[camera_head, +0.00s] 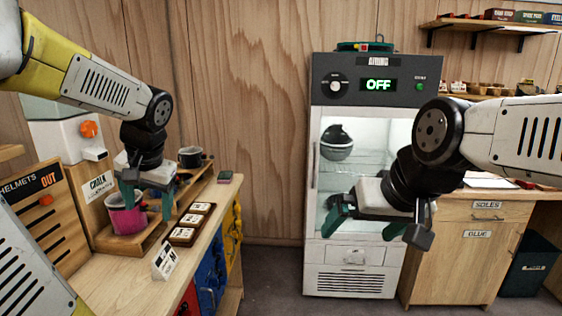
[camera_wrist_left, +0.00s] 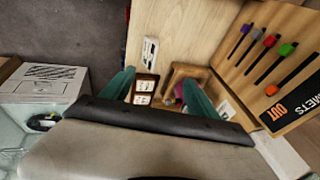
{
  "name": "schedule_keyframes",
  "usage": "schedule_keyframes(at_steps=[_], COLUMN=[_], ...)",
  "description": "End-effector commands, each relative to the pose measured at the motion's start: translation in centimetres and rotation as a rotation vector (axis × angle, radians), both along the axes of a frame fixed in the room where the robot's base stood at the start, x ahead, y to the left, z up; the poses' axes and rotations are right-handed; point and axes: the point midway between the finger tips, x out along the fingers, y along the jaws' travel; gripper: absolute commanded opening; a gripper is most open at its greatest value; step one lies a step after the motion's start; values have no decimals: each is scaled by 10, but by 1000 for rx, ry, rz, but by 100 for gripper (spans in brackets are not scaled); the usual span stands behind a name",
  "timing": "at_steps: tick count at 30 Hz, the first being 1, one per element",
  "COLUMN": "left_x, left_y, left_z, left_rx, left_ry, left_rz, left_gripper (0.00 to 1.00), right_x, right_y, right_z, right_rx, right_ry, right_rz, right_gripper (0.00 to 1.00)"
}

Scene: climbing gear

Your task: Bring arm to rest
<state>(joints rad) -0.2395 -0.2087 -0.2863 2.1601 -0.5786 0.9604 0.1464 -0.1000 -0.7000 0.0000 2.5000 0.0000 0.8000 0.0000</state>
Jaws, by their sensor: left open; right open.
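My left gripper (camera_head: 148,200) hangs over the wooden counter at the left, its green fingers pointing down and spread apart. In the head view it is in front of the chalk station, close to a pink chalk bag (camera_head: 128,214); I cannot tell if they touch. The left wrist view also shows its two green fingers (camera_wrist_left: 160,88), apart, with nothing held between them. My right gripper (camera_head: 378,222) is in the air in front of the cabinet, its green fingers spread and empty.
A grey cabinet (camera_head: 364,281) with an OFF display stands at the back, a dark helmet (camera_head: 337,142) inside. Small card trays (camera_head: 190,223) and a sign (camera_head: 165,258) are on the counter. A wooden drawer unit (camera_head: 450,255) is at the right. Floor between counter and cabinet is clear.

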Motion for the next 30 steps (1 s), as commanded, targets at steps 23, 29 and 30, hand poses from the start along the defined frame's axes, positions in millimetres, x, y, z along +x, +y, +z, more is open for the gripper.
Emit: schedule_keyframes(at_steps=[23, 29, 30], left_x=[-109, -109, -109], left_y=[-153, -153, -153], left_z=[17, 17, 17], left_rx=[-460, -460, -460], left_ry=[-283, -283, -283], left_rz=[-87, -87, -87], left_gripper=[69, 69, 69], right_x=[0, 0, 0], right_y=[0, 0, 0], right_z=[0, 0, 0], right_rx=[0, 0, 0], right_ry=[0, 0, 0], right_rz=[0, 0, 0], right_gripper=[100, 100, 100])
